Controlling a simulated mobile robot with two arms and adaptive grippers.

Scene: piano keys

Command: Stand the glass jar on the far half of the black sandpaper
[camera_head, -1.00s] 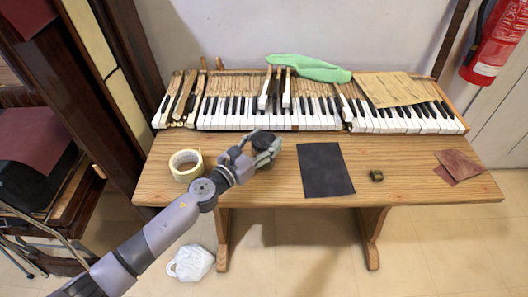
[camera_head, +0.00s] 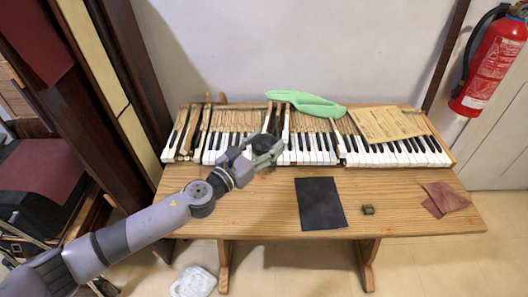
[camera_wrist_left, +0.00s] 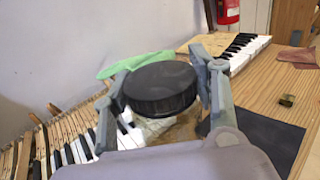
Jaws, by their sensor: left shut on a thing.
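The glass jar (camera_wrist_left: 162,128) has a black lid (camera_wrist_left: 160,86) and shows in the left wrist view between the two fingers of my left gripper (camera_wrist_left: 160,92). The gripper is shut on it. In the head view my left gripper (camera_head: 258,152) is over the table by the front of the piano keys, left of the black sandpaper; the jar there is mostly hidden by the fingers. The black sandpaper (camera_head: 320,204) lies flat and bare on the table. It also shows in part in the left wrist view (camera_wrist_left: 262,138), right of the gripper. My right gripper is not in view.
Piano keys (camera_head: 390,157) run along the back of the wooden table (camera_head: 265,215), with a green cloth (camera_head: 305,103) and old paper (camera_head: 386,124) on top. A small greenish block (camera_head: 367,210) and reddish sandpaper pieces (camera_head: 445,197) lie right of the black sandpaper.

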